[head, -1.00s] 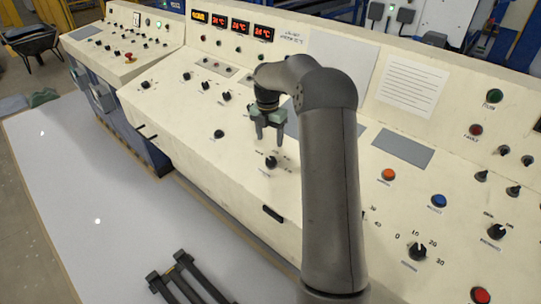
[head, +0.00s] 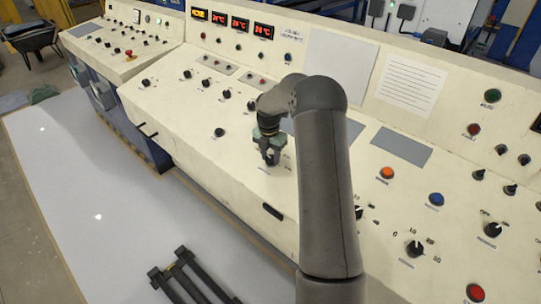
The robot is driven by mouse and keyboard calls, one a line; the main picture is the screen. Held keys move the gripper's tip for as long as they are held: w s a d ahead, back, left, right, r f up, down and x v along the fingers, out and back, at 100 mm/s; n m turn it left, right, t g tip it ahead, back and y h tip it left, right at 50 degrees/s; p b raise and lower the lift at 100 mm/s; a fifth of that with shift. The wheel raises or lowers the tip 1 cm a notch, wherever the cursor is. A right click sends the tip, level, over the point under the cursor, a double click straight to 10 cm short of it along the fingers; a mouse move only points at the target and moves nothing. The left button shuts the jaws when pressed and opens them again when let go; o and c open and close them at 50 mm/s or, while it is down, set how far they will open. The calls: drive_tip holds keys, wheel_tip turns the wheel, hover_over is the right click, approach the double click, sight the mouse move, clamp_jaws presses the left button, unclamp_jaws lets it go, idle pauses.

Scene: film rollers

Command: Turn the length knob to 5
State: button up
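My gripper (head: 271,160) points down at the sloped cream control panel (head: 180,110), at the place of a black knob with small markings around it. The fingers hide that knob almost wholly, so I cannot tell its setting or whether the fingers touch it. I cannot read a label naming the length knob. Another black knob (head: 414,249) with a printed scale, including 0 and 30, is at the lower right.
My arm crosses the middle of the panel and hides part of it. An orange button (head: 387,173), a blue button (head: 436,199) and a red button (head: 475,292) are to the right.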

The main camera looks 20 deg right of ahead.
drive_tip(key=shift+c, duration=1)
